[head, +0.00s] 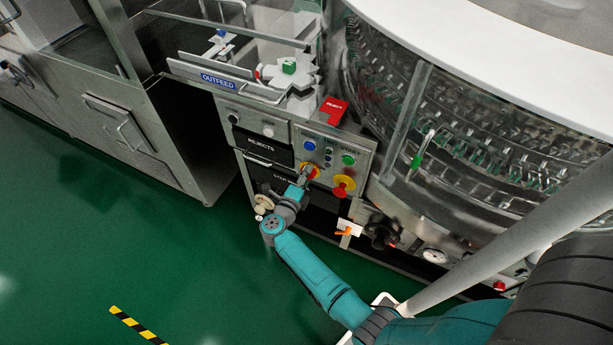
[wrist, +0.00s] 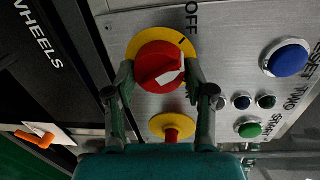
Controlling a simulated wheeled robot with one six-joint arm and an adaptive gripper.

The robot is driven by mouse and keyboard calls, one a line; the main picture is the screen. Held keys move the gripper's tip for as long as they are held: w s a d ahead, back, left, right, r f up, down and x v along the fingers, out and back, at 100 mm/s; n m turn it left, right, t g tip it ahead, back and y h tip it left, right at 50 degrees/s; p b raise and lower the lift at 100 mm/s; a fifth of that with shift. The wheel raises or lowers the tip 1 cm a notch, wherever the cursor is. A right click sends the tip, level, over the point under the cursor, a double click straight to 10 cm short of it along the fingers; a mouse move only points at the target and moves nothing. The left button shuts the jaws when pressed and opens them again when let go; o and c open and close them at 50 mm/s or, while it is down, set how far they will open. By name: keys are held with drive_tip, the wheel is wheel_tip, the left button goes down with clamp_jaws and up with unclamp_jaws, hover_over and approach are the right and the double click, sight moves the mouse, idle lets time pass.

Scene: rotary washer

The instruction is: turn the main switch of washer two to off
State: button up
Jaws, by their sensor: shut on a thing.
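The main switch is a red rotary knob on a yellow plate, seen close in the wrist view (wrist: 158,62) and small on the control panel in the head view (head: 311,169). A white patch shows on the knob's face. A short dark mark is on the plate's upper right, toward the printed word OFF (wrist: 191,14). My gripper (wrist: 159,76) is shut on the knob, one finger on each side. In the head view my gripper (head: 305,178) reaches the panel from below and partly covers the switch.
A red mushroom button on a yellow plate (head: 343,185) sits close beside the switch. Blue (head: 309,145) and green (head: 348,160) buttons are on the same panel. An orange-handled valve (head: 345,231) is below right. Green floor is open at left.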

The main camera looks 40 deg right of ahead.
drive_tip(key=shift+w+n, duration=0.1)
drive_tip(key=shift+n, duration=1.3)
drive_tip(key=o, duration=1.2)
drive_tip(key=shift+c, duration=0.2)
drive_tip(key=v, duration=1.2)
